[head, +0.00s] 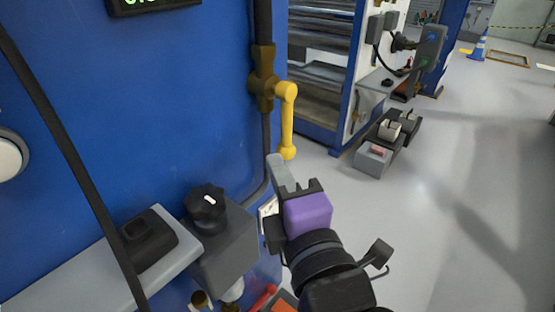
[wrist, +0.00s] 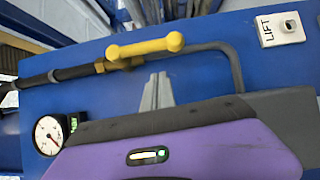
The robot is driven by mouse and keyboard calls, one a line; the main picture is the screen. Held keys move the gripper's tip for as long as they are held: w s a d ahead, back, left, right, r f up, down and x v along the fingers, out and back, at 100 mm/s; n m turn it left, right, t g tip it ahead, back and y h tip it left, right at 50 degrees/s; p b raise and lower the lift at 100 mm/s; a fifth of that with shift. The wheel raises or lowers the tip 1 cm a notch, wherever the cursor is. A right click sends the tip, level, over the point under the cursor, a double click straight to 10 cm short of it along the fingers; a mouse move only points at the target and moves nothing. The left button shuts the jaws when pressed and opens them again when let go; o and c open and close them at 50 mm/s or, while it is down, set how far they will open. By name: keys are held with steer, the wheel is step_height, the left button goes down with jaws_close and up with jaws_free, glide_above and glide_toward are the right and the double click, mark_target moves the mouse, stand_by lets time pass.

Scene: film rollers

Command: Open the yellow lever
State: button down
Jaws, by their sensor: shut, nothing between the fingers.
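The yellow lever (head: 286,120) hangs straight down beside a brass valve (head: 262,80) on a dark vertical pipe, against the blue panel. In the wrist view the lever (wrist: 145,47) lies nearly level across the upper middle, with its rounded free end toward the right. My gripper (head: 278,165) has its grey fingers together, just below the lever's lower end in the head view. In the wrist view my gripper (wrist: 157,80) points up toward the lever, with its tips a little short of it in the picture. Whether they touch cannot be told.
A grey box with a black knob (head: 207,208) and a grey ledge (head: 80,275) stick out at lower left. A blue-framed rack (head: 320,80) stands behind. Grey bins (head: 375,158) sit on the floor. Open floor (head: 450,200) lies at right. A gauge (wrist: 48,135) shows in the wrist view.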

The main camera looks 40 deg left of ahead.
steer(key=v, duration=0.8)
steer(key=shift+s+r, duration=0.2)
